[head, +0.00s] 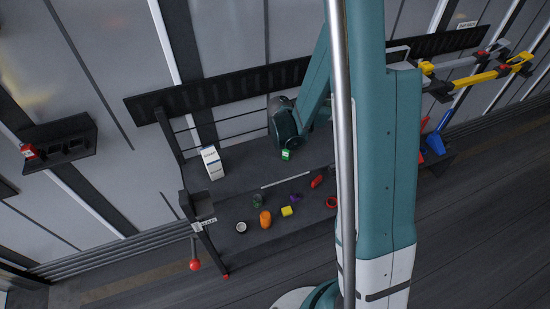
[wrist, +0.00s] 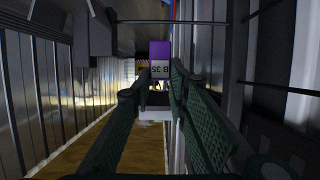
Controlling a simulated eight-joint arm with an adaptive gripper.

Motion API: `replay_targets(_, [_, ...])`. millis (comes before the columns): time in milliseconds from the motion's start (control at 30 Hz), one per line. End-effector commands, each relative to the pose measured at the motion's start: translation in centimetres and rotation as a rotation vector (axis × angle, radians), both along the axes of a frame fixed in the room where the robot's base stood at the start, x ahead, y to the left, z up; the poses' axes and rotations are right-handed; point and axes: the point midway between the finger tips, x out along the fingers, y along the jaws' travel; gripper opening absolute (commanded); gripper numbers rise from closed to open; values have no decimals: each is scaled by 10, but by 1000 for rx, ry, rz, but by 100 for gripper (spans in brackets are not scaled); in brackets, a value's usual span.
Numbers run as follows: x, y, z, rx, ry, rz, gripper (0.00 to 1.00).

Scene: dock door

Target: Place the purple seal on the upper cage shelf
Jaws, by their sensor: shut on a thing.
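In the wrist view a purple seal (wrist: 160,50) with a white printed label stands between the fingertips of my gripper (wrist: 161,80). My gripper is shut on it, with its dark green fingers on either side. In the head view the gripper and the held seal do not show; my own column and arm cover the middle. I cannot tell for certain which surface is the upper cage shelf. Dark rails show on the right of the wrist view.
In the head view a dark bench (head: 245,185) bears an orange object (head: 265,219), a yellow block (head: 287,211), a small purple item (head: 295,198), a white-topped roll (head: 241,227) and a white box (head: 212,163). A dark wall shelf (head: 75,152) hangs at left. Yellow-handled tools (head: 480,78) stick out at right.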

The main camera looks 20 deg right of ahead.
Motion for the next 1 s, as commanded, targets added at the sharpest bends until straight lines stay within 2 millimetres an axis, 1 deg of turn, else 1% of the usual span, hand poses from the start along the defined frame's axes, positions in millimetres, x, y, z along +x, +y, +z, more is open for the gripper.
replay_targets(233, [0, 0, 0, 0, 0, 0, 8])
replay_targets(367, [0, 0, -5, 0, 0, 0, 8])
replay_targets(467, [0, 0, -14, 0, 0, 0, 8])
replay_targets(800, [0, 0, -54, 0, 0, 1, 8])
replay_targets(1000, [0, 0, -63, 0, 0, 0, 8])
